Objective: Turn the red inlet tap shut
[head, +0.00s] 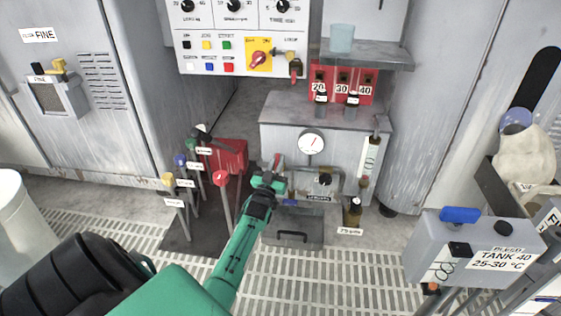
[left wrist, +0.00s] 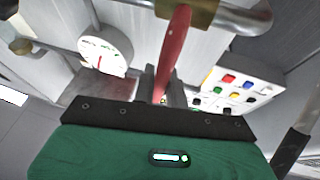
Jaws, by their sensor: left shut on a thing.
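The red inlet tap has a red lever (left wrist: 173,50) on a brass body (left wrist: 190,10), set in a metal pipe at the top of the left wrist view. My left gripper (left wrist: 164,92) is shut on the lever, with its fingers on either side of the lever's end. In the head view my left gripper (head: 268,178) is at the left front of the grey cabinet, and a small red part of the lever (head: 277,160) shows above it. The lever's exact angle to the pipe is hard to tell. My right gripper is in neither view.
A round gauge (head: 311,143) is on the cabinet just right of my gripper. Several posts with coloured knobs, one a red ball (head: 220,178), stand to the left. A brown bottle (head: 353,211) stands to the right. The grated floor in front is mostly clear.

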